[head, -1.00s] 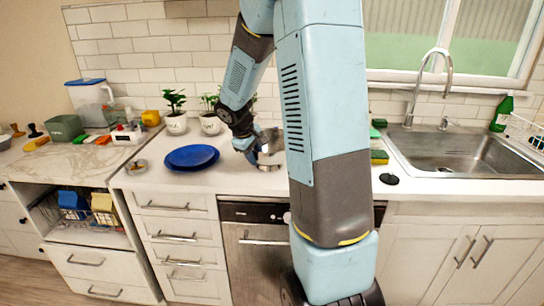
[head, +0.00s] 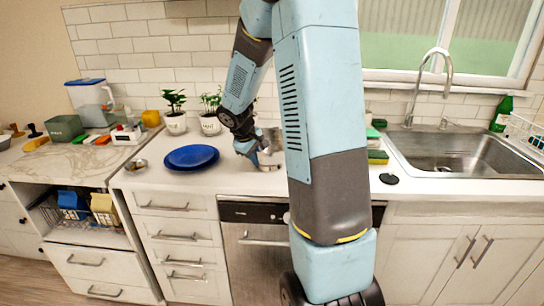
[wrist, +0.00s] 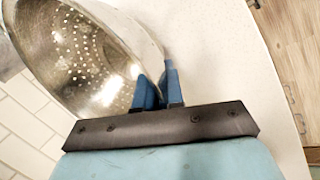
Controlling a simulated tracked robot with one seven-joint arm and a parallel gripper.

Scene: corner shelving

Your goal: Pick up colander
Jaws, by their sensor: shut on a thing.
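The colander (wrist: 85,60) is a shiny metal bowl with rows of small holes, tilted at the upper left of the wrist view. My gripper's blue fingers (wrist: 158,88) are shut on its rim at the bowl's lower right edge. In the head view my gripper (head: 264,160) is low over the white counter, right of the blue plate. There my own arm hides most of the colander.
A blue plate (head: 191,158) lies on the counter left of my gripper, with potted plants (head: 175,113) behind it. A sink (head: 465,152) is at the right, with a sponge (head: 378,157) beside it. A small metal bowl (head: 137,165) stands left of the plate.

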